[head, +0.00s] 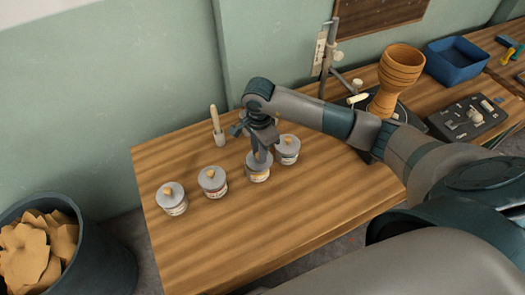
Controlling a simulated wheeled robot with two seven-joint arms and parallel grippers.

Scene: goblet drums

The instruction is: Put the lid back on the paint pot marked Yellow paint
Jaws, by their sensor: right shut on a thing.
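Several small paint pots stand in a row on the wooden table. The pot with a yellowish band (258,176) is directly under my right gripper (261,156); its lettering is too small to read. My right gripper points down and is shut on the grey lid (250,161) at the top of this pot. The fingers hide the lid's knob, and I cannot tell whether the lid is fully seated. The other pots, at left (173,205), centre left (213,187) and back right (287,155), have grey lids with tan knobs. My left gripper is not in view.
A small grey holder with a wooden-handled tool (217,130) stands behind the pots. A goblet drum (396,80), a clamp stand (326,55), a blue bin (453,60) and a dark tray (468,118) are to the right. The table front is clear.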

